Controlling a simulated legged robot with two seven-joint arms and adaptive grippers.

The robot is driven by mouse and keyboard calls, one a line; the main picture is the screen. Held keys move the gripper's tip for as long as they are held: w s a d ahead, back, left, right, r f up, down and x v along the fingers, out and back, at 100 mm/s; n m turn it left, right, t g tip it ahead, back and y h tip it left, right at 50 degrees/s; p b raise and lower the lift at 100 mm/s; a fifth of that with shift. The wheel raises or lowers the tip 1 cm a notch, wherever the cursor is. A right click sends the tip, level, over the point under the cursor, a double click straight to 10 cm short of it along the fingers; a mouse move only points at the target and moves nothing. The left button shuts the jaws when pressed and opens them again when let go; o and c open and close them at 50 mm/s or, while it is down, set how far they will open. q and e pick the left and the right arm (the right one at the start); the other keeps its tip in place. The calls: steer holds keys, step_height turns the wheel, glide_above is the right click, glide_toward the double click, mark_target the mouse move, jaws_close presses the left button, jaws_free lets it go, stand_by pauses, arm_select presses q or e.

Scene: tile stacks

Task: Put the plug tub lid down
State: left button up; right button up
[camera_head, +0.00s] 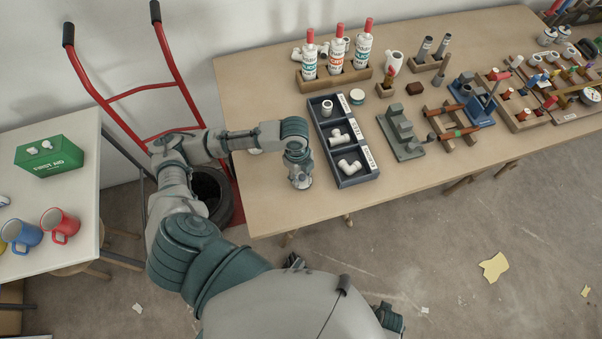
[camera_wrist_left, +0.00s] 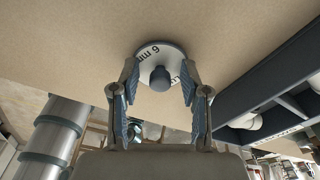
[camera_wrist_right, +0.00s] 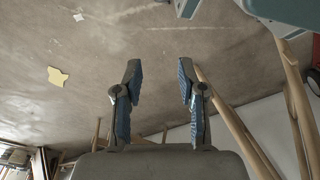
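The plug tub lid is a white disc (camera_wrist_left: 148,52) with a dark round knob and "6 mm" lettering. It appears to lie flat on the tabletop in the left wrist view. My left gripper (camera_wrist_left: 160,80) is open above it, with a fingertip on either side of the knob and gaps between. In the head view my left gripper (camera_head: 300,178) points down at the table's left part, left of the dark tray, and mostly hides the lid. My right gripper (camera_wrist_right: 159,72) is open and empty, over the floor.
A dark compartment tray (camera_head: 345,180) with white pipe fittings stands just right of my left gripper. A small round tub (camera_head: 357,97) and a wooden bottle rack (camera_head: 334,78) stand farther back. Bare tabletop (camera_head: 255,195) lies left of the gripper.

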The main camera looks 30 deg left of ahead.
mark_target(298, 177)
arm_select(q)
steer(key=shift+r, duration=0.15)
step_height(298, 177, up, 12)
steer(key=a+p, duration=0.1)
steer(key=p, duration=0.1)
steer(key=shift+w+p, duration=0.15)
steer(key=shift+p, duration=0.25)
arm_select(e)
steer(key=s+f, duration=0.4)
steer(key=f, duration=0.1)
steer(key=shift+s+d+f, duration=0.2)
steer(key=shift+d+f, duration=0.15)
